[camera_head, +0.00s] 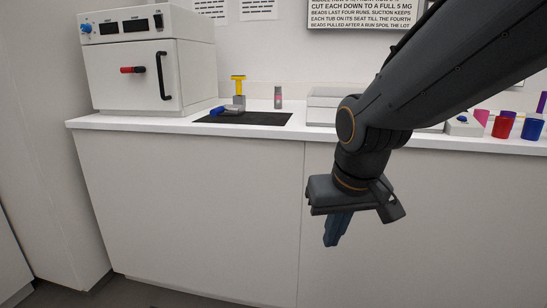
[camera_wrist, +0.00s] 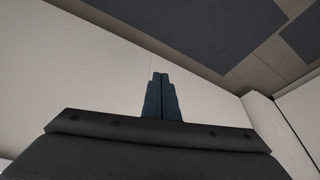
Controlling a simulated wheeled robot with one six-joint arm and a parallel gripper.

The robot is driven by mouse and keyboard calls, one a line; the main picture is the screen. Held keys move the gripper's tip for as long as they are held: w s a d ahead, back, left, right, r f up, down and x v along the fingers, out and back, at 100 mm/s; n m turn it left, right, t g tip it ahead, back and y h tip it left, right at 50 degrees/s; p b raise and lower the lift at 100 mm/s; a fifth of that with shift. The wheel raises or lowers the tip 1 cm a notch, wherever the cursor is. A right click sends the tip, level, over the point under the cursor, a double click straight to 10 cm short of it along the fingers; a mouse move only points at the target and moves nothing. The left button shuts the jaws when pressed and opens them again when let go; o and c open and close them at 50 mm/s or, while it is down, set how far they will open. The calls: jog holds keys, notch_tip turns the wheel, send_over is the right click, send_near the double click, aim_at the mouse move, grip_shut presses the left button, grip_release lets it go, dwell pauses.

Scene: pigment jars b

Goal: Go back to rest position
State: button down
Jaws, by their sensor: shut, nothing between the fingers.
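My gripper (camera_head: 338,229) hangs from my dark arm in front of the white cabinet (camera_head: 200,205), below the level of the counter top. Its two blue-grey fingers are together and hold nothing. In the wrist view the gripper (camera_wrist: 162,78) also shows its fingers side by side, with cabinet front and grey floor beyond them.
Floor lies clear below.

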jog(key=s+a+f+n+g+p, duration=0.1)
jog(key=s+a+f+g, duration=0.1)
jog(key=s, duration=0.4)
jog(key=s+a+f+n+g, duration=0.1)
jog(key=s+a+f+g, duration=0.1)
jog(key=s, duration=0.5)
jog(key=d+r+m+p, duration=0.3)
jog(key=d+r+p, duration=0.8)
jog(key=p, duration=1)
jog(key=shift+d+r+m+h, duration=0.3)
jog(key=shift+d+r+m, duration=0.1)
jog(key=shift+r, duration=0.9)
